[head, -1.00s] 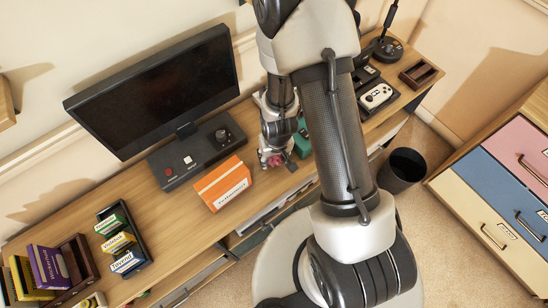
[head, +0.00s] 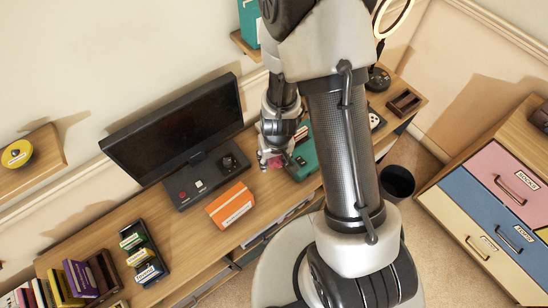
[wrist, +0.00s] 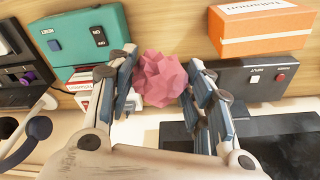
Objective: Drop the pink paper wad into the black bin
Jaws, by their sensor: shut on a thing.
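The pink paper wad (wrist: 160,78) is a crumpled ball between the two fingers of my gripper (wrist: 160,88) in the wrist view. My gripper is shut on it. In the head view the wad (head: 275,163) is a small pink patch at the tip of my gripper (head: 272,160), over the desk between the monitor and the teal box; its height above the desk is hard to tell. The black bin (head: 397,183) stands on the floor to the right of my arm, between the desk and the drawer cabinet. Its inside looks dark.
A teal box (head: 303,155) is close to the right of my gripper. An orange box (head: 231,205) and a dark monitor (head: 175,130) are to its left. The desk (head: 190,235) holds several other items. A coloured drawer cabinet (head: 505,165) stands right of the bin.

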